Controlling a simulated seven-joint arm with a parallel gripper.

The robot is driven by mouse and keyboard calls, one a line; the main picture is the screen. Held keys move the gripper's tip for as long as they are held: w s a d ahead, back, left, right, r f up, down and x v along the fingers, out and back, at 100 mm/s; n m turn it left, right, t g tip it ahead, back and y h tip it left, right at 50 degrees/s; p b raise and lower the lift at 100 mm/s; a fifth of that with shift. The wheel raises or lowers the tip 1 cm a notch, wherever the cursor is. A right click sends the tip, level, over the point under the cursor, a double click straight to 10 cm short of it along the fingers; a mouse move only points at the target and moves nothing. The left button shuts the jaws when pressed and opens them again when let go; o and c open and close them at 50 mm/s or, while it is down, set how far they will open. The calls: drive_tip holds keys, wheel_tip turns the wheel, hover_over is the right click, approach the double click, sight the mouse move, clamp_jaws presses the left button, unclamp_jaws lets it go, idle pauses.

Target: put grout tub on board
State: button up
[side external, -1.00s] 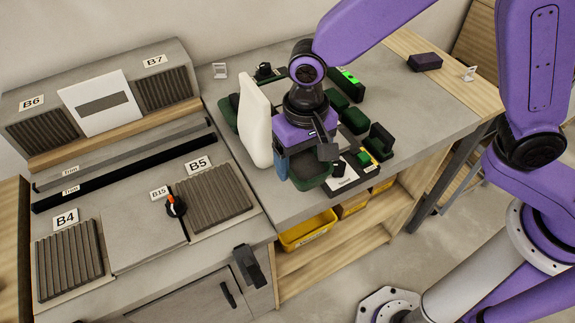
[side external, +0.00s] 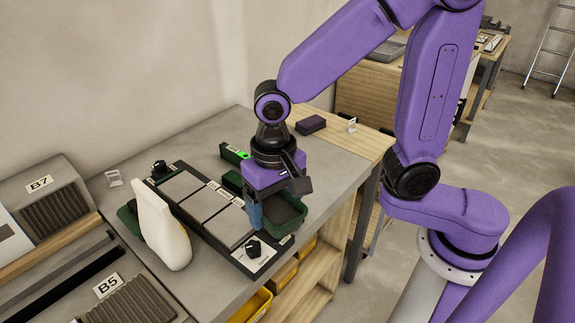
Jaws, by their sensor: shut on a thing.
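My gripper (side external: 270,212) points down and is shut on the grout tub (side external: 284,216), an open dark green tub with dark grey contents. The tub looks level and overlaps the right edge of the board in the picture. I cannot tell whether it touches anything below. The board (side external: 226,243) is a long dark tray with grey tiles, white labels and black knobs at its two ends. My gripper hides part of its right side. Another green edge (side external: 231,183) shows just left of my gripper; I cannot tell what it belongs to.
A tall white rounded object (side external: 160,228) stands left of the board, beside a green container (side external: 129,217). A green box with a lit face (side external: 234,152) lies behind the board. A dark block (side external: 311,125) sits on the wooden surface at the back. Yellow bins (side external: 250,306) are below the bench.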

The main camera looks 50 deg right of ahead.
drive_tip(key=w+d+m, duration=0.2)
drive_tip(key=d+m, duration=1.3)
drive_tip(key=d, duration=1.4)
drive_tip(key=w+d+f, duration=0.1)
drive_tip(key=w+f, duration=0.2)
drive_tip(key=w, duration=0.1)
drive_tip(key=w+d+f, duration=0.2)
drive_tip(key=w+f, duration=0.1)
drive_tip(key=w, duration=0.1)
drive_tip(key=w+d+f, duration=0.1)
drive_tip(key=w+f, duration=0.2)
drive_tip(key=w, duration=0.1)
drive_tip(key=shift+d, duration=0.25)
drive_tip(key=shift+w+f, duration=0.25)
drive_tip(key=shift+f, duration=0.1)
drive_tip(key=shift+d+f, duration=0.1)
drive_tip(key=shift+f, duration=1.45)
drive_tip(key=shift+f, duration=0.15)
